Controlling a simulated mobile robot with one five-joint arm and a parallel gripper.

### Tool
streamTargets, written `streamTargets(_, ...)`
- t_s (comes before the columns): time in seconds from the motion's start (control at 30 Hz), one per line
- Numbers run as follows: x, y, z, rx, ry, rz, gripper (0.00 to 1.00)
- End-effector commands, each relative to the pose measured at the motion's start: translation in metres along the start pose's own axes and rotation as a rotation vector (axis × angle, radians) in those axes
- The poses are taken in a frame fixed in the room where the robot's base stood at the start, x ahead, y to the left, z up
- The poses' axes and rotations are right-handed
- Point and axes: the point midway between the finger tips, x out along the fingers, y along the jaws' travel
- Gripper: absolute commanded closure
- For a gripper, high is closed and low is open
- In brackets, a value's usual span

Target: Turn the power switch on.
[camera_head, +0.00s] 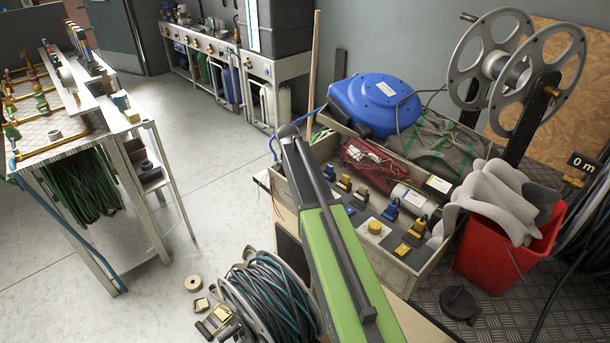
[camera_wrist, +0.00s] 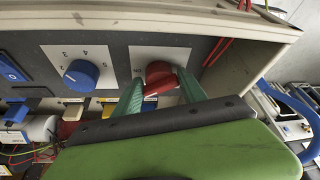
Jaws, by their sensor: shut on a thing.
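The power switch is a red rotary knob (camera_wrist: 159,72) on a white plate (camera_wrist: 182,58) set in a dark grey panel, in the wrist view. Lettering on the plate appears upside down beside the knob. My gripper (camera_wrist: 160,90) has its two teal fingers on either side of the red knob and is shut on it. The knob's lower part is partly hidden by my gripper. In the head view my green arm reaches up over the box of electrical parts, and neither the fingers nor the red knob can be made out there.
A blue numbered dial (camera_wrist: 81,75) sits left of the red knob. Red wires (camera_wrist: 217,50) hang close to its right. In the head view, a blue reel (camera_head: 375,105), a red bucket (camera_head: 497,255) and a cable reel (camera_head: 268,295) surround my arm.

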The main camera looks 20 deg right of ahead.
Motion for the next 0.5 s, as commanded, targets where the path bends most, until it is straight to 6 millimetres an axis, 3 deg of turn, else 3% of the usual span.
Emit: streamTargets(0.5,0.0,-0.0079,0.0006,0.39,-0.003,0.157,0.92)
